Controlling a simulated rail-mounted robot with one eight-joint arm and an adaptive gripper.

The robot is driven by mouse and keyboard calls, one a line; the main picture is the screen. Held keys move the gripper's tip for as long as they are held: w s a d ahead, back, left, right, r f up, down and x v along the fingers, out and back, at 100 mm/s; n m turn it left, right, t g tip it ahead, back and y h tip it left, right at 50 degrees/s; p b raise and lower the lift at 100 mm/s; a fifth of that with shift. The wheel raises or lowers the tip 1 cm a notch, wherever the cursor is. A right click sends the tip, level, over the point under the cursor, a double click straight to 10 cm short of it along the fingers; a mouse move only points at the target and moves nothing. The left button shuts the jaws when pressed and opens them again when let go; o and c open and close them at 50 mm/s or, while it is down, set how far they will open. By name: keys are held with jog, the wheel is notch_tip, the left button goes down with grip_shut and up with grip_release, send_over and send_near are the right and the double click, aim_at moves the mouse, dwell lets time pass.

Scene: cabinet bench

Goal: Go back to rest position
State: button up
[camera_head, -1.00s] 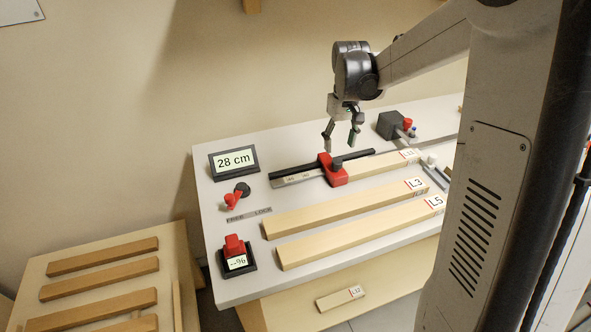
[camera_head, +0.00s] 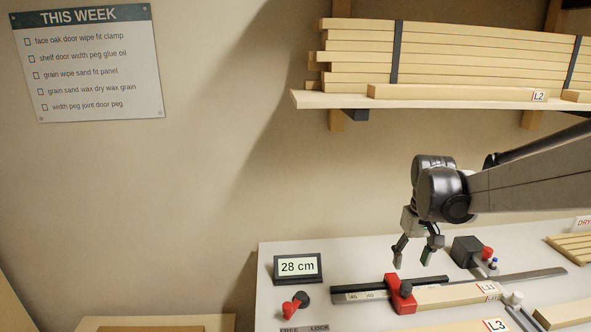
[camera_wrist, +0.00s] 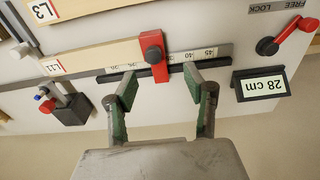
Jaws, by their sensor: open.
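My gripper (camera_head: 413,256) is open and empty above the bench. Its two fingers stand apart in the wrist view (camera_wrist: 158,90). Below it a red stop block (camera_head: 400,294) with a dark knob sits on the black-edged scale rail (camera_head: 345,291); in the wrist view the stop (camera_wrist: 154,55) shows beyond the fingertips, apart from them. A wooden strip marked L11 (camera_head: 455,297) lies along the rail to the right of the stop.
A display reading 28 cm (camera_head: 298,267) and a red lever (camera_head: 291,308) stand at the left. A dark block (camera_head: 466,250) stands behind the rail. A strip marked L3 (camera_head: 465,327) lies in front. A shelf (camera_head: 335,99) with stacked boards hangs above; the wall between is clear.

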jog(key=s+a+r+t+b, duration=0.1)
jog(key=s+a+t, duration=0.2)
jog(key=s, duration=0.8)
jog(key=s+a+r+t+b, duration=0.1)
jog(key=s+a+r+t, duration=0.1)
jog(key=s+a, duration=0.5)
jog(key=s+t, duration=0.1)
jog(key=s, duration=0.3)
jog(key=shift+s+a+r+m, duration=0.15)
jog(key=shift+s+m, duration=0.15)
jog(key=shift+s, duration=0.05)
jog(key=shift+a, duration=0.1)
